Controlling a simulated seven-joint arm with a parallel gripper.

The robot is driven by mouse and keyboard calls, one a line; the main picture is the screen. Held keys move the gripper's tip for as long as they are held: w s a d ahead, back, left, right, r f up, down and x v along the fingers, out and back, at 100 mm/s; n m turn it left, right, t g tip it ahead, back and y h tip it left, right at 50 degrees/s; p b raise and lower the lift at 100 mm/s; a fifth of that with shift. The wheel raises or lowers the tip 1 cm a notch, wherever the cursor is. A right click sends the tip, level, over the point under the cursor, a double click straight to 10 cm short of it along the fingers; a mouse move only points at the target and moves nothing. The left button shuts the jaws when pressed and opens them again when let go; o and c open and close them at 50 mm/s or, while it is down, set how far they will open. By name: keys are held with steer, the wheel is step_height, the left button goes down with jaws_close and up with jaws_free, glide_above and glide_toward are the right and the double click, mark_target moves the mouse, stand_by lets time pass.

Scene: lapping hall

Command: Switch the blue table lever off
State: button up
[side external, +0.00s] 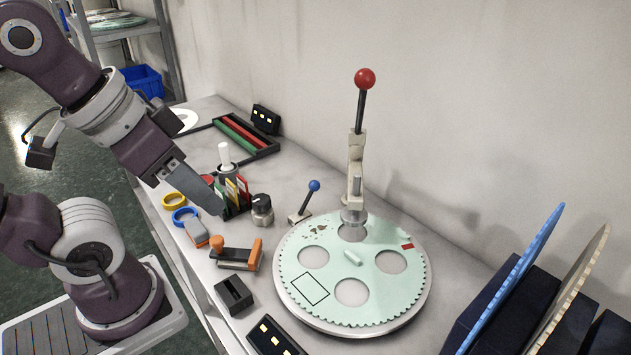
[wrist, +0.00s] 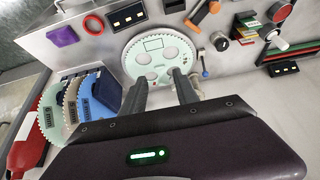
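The blue table lever (side external: 309,199) has a blue ball on a dark rod that rises from a small pale base and leans right in the side view. It stands at the back left of the green toothed disc. The lever also shows in the wrist view (wrist: 204,70), just right of my right-hand finger. My gripper (side external: 213,207) hangs left of the lever, above the small card holder and tools, clear of the lever. In the wrist view my gripper's two fingers (wrist: 160,77) are apart with nothing between them.
A tall red-knobbed lever (side external: 361,100) rises behind the green toothed disc (side external: 325,275). A dark round knob (side external: 262,209) stands between my gripper and the blue lever. An orange-handled tool (side external: 238,256) lies in front. Racked discs (side external: 515,270) stand at the right.

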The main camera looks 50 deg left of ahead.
steer(key=shift+w+r, duration=0.15)
steer(key=c, duration=0.3)
steer(key=shift+n+g, duration=0.3)
steer(key=shift+g, duration=0.2)
steer(key=w+r, duration=0.2)
steer(key=w, duration=0.1)
steer(key=w+a+r, duration=0.1)
steer(key=w+r, duration=0.1)
steer(key=w, duration=0.2)
steer(key=w+a+r, duration=0.1)
steer(key=w+r, duration=0.1)
steer(key=w, duration=0.1)
steer(key=shift+w+a+r, duration=0.1)
steer(key=shift+w+r, duration=0.05)
steer(key=shift+w, duration=0.05)
jaws_close()
steer(key=w+a+r+g, duration=0.15)
steer(key=w+a, duration=0.25)
steer(key=w, duration=0.7)
steer(key=w+a+f+g, duration=0.1)
steer(key=w+a+f, duration=0.5)
steer(key=w, duration=0.2)
steer(key=w+a+f+g, duration=0.1)
steer(key=w+a+f, duration=0.5)
steer(key=w, duration=0.3)
steer(key=shift+w+f+n, duration=0.2)
steer(key=shift+f+n, duration=0.1)
steer(key=shift+f, duration=0.4)
steer(key=shift+a, duration=0.1)
